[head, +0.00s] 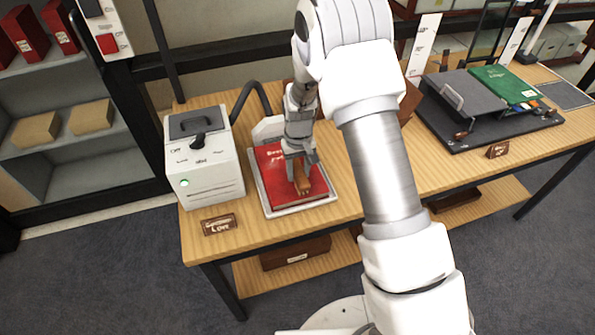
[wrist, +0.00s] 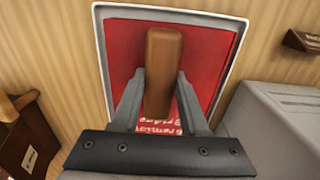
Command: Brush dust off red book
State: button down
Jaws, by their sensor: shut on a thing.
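The red book (head: 317,181) lies flat on a light grey tray (head: 266,200) on the wooden table. White lettering shows on its cover, partly covered by my gripper. In the wrist view the red book (wrist: 215,55) fills most of the tray. My gripper (head: 298,168) is above the book and shut on a brown wooden brush (head: 303,184). In the wrist view the brush (wrist: 164,60) sits between the two fingers (wrist: 157,105). Its bristles are hidden, and I cannot tell whether it touches the cover. I cannot make out dust on the cover.
A white machine (head: 203,165) with a hose stands close left of the tray. A small wooden sign (head: 219,224) sits in front of it. A green book (head: 500,84) lies on a dark stand (head: 470,134) at the right. Shelves with red boxes (head: 24,35) stand at the left.

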jog(key=shift+w+r+p, duration=0.1)
jog(key=shift+r+p, duration=1.8)
jog(key=shift+r, duration=2.2)
jog(key=shift+f, duration=0.1)
